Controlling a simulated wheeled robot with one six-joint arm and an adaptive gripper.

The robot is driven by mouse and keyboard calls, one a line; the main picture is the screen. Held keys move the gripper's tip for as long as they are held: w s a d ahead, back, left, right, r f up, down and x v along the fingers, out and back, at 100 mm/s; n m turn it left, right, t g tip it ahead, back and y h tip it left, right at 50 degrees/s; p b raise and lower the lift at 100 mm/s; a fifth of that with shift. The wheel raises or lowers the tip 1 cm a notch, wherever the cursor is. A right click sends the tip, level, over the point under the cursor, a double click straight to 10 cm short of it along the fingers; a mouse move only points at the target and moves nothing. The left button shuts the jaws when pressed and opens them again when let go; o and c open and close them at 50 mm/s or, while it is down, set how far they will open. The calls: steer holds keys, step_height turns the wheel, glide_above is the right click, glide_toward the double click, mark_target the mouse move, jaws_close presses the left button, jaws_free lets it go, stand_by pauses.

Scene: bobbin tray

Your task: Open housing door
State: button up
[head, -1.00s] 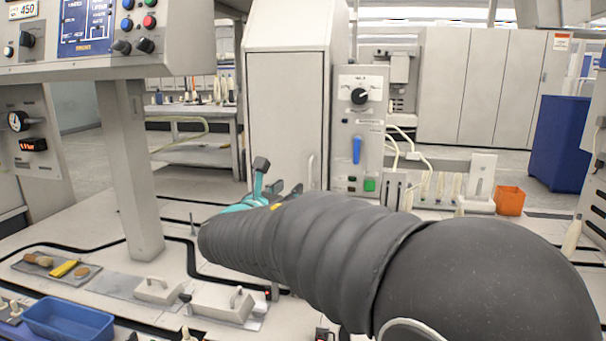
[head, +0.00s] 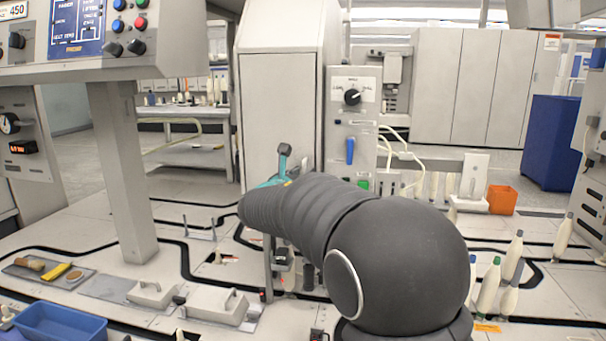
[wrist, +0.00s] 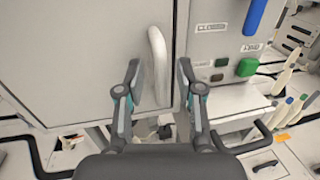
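The housing door (head: 279,115) is a tall light-grey panel on the cabinet in the middle of the head view, and it looks shut. It also fills the upper left of the wrist view (wrist: 80,50). Its pale curved handle (wrist: 159,65) stands upright near the door's right edge. My gripper (wrist: 158,72) is open, with one finger on each side of the handle. I cannot tell whether either finger touches it. In the head view my gripper (head: 288,165) is mostly hidden behind my dark arm, and so is most of the handle.
Right of the door is a control panel (head: 353,95) with a black knob, a blue lever (head: 350,151) and a green button (wrist: 246,68). A control console (head: 100,73) on a post stands at left. White bobbins (head: 488,290) stand at right.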

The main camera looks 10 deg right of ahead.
steer(key=shift+w+d, duration=0.25)
steer(key=shift+w, duration=0.1)
jaws_close()
steer(key=shift+a, duration=0.1)
